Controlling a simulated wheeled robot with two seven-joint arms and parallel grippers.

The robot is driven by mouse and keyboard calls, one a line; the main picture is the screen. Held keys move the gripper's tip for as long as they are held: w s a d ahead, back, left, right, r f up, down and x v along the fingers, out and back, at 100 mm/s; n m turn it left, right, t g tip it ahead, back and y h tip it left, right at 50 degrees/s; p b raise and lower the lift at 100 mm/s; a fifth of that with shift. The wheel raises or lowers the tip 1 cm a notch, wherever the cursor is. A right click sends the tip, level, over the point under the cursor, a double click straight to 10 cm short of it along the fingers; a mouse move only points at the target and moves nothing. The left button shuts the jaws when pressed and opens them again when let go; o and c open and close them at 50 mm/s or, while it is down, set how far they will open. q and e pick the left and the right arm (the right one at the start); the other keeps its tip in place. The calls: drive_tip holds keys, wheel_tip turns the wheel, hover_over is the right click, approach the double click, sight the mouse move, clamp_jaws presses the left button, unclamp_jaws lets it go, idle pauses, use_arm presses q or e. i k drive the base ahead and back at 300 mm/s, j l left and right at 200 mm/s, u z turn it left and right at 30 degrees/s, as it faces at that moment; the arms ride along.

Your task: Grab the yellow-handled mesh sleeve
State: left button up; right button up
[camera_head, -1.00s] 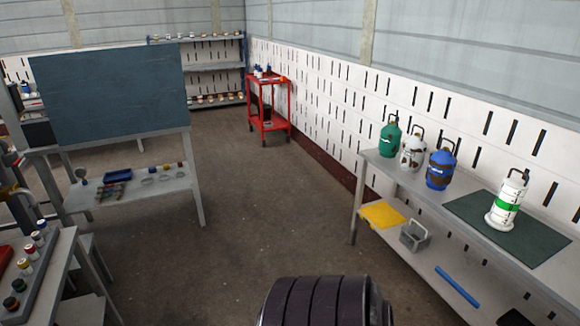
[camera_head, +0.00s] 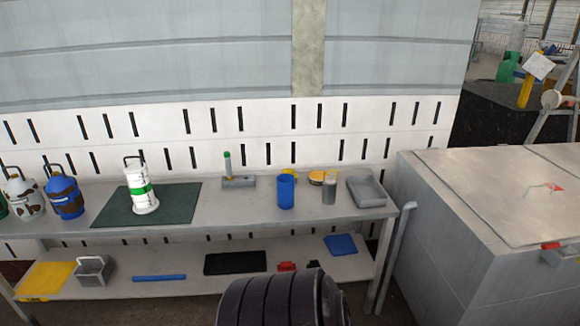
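I cannot make out a yellow-handled mesh sleeve in the head view. Yellow things in sight are a flat yellow piece (camera_head: 46,277) on the lower shelf at the left and a small round yellow item (camera_head: 317,177) at the back of the bench top. A yellow upright piece (camera_head: 525,91) stands far off at the upper right. None of them shows a mesh clearly. Neither of my grippers is in view.
The grey workbench (camera_head: 240,206) carries a white canister (camera_head: 141,194) with a green band on a green mat (camera_head: 181,201), a blue canister (camera_head: 64,197), a blue cup (camera_head: 286,191) and a grey tray (camera_head: 367,191). A large grey cabinet (camera_head: 440,236) stands at the right.

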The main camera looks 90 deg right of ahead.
sight(329, 182)
drive_tip(key=z, duration=3.05)
drive_tip(key=i+l+u, duration=0.2)
drive_tip(key=i, duration=0.25)
drive_tip(key=i+l+u, duration=0.2)
drive_tip(key=i, duration=0.2)
drive_tip(key=i+l+u, duration=0.2)
drive_tip(key=i, duration=0.2)
